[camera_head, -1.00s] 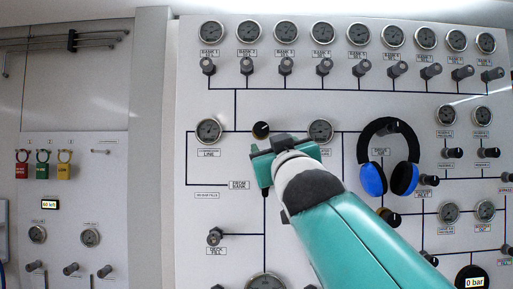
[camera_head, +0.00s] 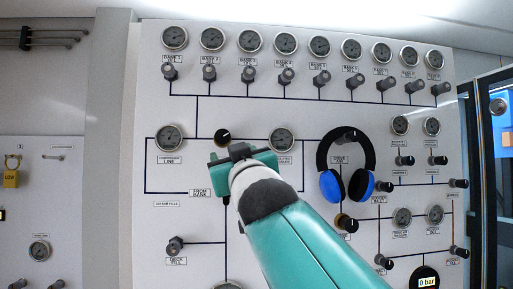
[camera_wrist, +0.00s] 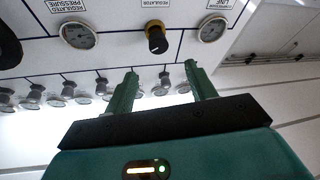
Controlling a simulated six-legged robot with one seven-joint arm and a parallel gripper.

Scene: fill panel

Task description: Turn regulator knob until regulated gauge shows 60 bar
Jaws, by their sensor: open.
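The regulator knob (camera_head: 222,136) is small and black and sits on the panel between two gauges. In the wrist view the knob (camera_wrist: 157,40), with a gold collar, shows upside down, under a regulator label. The regulated pressure gauge (camera_head: 282,139) is right of the knob in the head view and also shows in the wrist view (camera_wrist: 78,36). Its reading is too small to tell. My gripper (camera_wrist: 160,68) is open and empty, its green fingers pointing toward the panel, apart from the knob in the picture. In the head view my gripper (camera_head: 242,154) is just below and right of the knob.
The line gauge (camera_head: 168,138) is left of the knob. Blue-and-black headphones (camera_head: 361,185) hang on the panel at right. A row of gauges with knobs runs along the top.

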